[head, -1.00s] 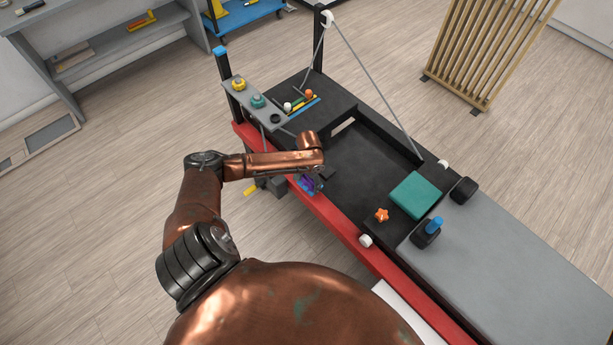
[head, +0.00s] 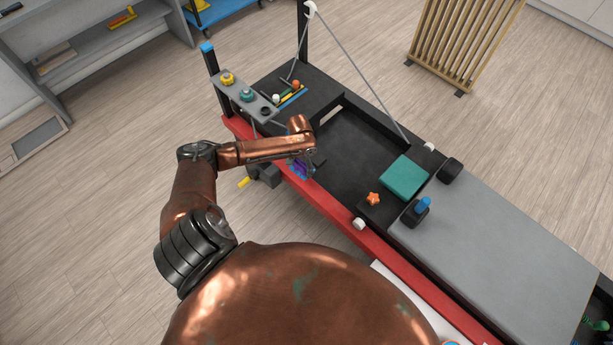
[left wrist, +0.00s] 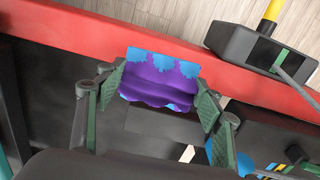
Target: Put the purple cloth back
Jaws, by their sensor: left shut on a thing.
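The purple cloth (head: 299,171), with blue patches, shows just under the end of my left arm, over the red edge of the bench. In the left wrist view the cloth (left wrist: 158,84) is bunched between the green pads of my left gripper (left wrist: 160,98). My left gripper (head: 308,163) is shut on it, pointing down at the bench's near side. The arm hides part of the cloth in the head view. I cannot tell whether the cloth touches the red edge. My right gripper is not in view.
The dark recess (head: 350,155) beside the gripper is mostly bare. A teal pad (head: 403,178), an orange star knob (head: 373,199) and a blue-topped block (head: 422,206) stand to its right. A grey shelf with knobs (head: 245,97) and a slanting cord (head: 355,68) are further back.

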